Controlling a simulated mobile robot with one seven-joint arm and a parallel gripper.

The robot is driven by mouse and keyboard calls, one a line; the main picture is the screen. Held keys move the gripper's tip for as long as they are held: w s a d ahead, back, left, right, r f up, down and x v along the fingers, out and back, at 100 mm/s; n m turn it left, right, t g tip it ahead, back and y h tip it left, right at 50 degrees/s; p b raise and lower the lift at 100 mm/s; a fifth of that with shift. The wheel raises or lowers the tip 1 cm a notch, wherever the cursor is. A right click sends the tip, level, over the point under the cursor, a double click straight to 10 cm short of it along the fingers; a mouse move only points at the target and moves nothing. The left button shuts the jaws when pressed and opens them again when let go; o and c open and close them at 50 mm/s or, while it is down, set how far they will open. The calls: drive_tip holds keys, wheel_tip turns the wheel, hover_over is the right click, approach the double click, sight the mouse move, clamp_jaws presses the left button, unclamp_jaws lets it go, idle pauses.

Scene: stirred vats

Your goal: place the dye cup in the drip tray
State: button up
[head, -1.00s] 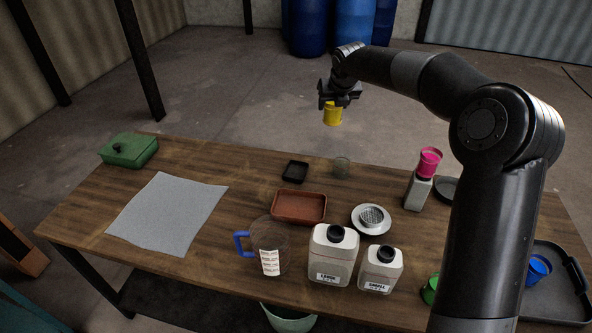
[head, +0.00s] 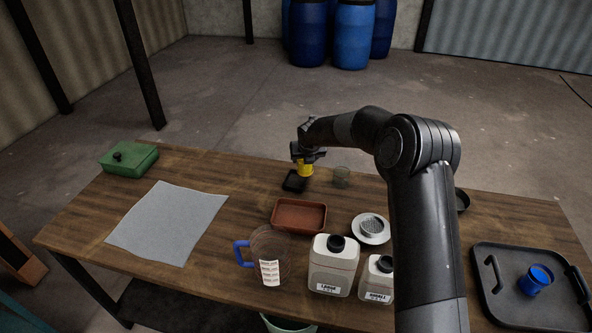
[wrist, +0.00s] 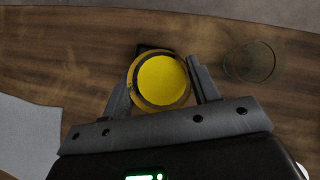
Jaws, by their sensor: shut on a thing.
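My gripper (head: 307,159) is shut on a yellow dye cup (head: 305,170), which looks upright. In the wrist view the cup (wrist: 162,80) sits between the two fingers, its round yellow inside facing the camera. A small black square tray (head: 291,184) lies near the table's far edge, just below and left of the cup in the head view. In the wrist view a dark edge of this tray (wrist: 148,48) shows past the cup, which hides most of it. I cannot tell whether the cup touches the tray.
A clear glass (head: 341,176) stands close to the right of the cup. A reddish-brown tray (head: 299,229) lies nearer. A measuring jug (head: 268,250), two white bottles (head: 333,264) and a strainer dish (head: 371,229) stand in front. A grey cloth (head: 170,222) lies left.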

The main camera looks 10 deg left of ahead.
drive_tip(key=a+f, duration=0.1)
drive_tip(key=f, duration=0.1)
drive_tip(key=a+f, duration=0.1)
drive_tip(key=f, duration=0.1)
drive_tip(key=a+f, duration=0.1)
drive_tip(key=f, duration=0.1)
drive_tip(key=shift+w+a, duration=0.2)
drive_tip(key=o, duration=1.1)
drive_tip(key=shift+f, duration=0.15)
